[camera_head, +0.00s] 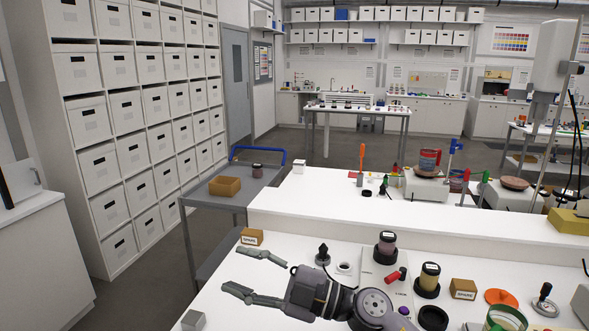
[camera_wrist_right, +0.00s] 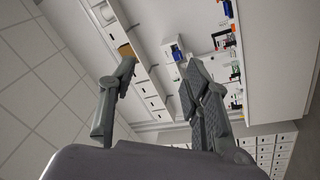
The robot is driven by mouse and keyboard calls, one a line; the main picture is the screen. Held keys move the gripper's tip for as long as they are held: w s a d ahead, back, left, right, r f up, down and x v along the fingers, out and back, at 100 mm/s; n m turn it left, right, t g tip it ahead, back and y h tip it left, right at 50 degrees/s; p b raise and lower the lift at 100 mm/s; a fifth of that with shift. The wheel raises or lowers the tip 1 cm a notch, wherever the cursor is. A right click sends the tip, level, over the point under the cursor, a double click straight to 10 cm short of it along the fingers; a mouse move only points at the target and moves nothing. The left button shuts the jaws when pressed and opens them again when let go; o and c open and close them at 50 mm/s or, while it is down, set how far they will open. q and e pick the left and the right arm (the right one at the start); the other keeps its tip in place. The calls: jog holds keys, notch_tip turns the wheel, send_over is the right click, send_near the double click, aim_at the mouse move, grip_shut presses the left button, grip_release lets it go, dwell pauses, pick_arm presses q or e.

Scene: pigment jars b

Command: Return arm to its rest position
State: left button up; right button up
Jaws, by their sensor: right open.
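My right gripper (camera_head: 256,275) is open and empty above the front white bench, its fingers pointing left in the head view. In the right wrist view the two fingers of this gripper (camera_wrist_right: 160,100) stand wide apart with nothing between them. My left gripper is not in view. A pigment jar (camera_head: 386,243) stands in a dark holder on the bench, right of the gripper. A second jar with yellowish contents (camera_head: 429,275) stands in another dark holder further right. A small dark jar (camera_head: 257,170) stands on the grey cart (camera_head: 218,198).
A small cardboard block (camera_head: 251,237) lies just behind the gripper, and another labelled one (camera_head: 463,289) lies to the right. A red-handled item (camera_head: 396,274) and a black-knobbed piece (camera_head: 323,254) are close to the arm. A grey cube (camera_head: 193,320) sits at the front left edge.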

jog(key=w+d+f+m+t+h, duration=0.1)
jog(key=d+f+m+t+h, duration=0.3)
jog(key=d+m+t+h, duration=0.45)
jog(key=w+d+f+m+t+h, duration=0.2)
jog(key=d+f+m+t+h, duration=0.35)
jog(key=d+m, duration=0.55)
jog(key=s+d+f+m+g+h, duration=0.4)
jog(key=s+d+f+h, duration=0.15)
jog(key=f, duration=0.35)
jog(key=s+d+f+g, duration=0.2)
jog(key=s+f+g, duration=0.45)
jog(key=s, duration=0.65)
jog(key=s+d+f+g, duration=0.2)
jog(key=s+f+g, duration=0.45)
jog(key=s, duration=0.65)
notch_tip(320, 180, down, 34)
jog(key=s+b, duration=0.2)
jog(key=b, duration=0.4)
jog(key=s+d+f+b, duration=0.3)
jog(key=s+f+b, duration=0.1)
jog(key=s+f, duration=1.2)
notch_tip(320, 180, down, 3)
jog(key=shift+f+g, duration=0.1)
jog(key=shift+g, duration=0.3)
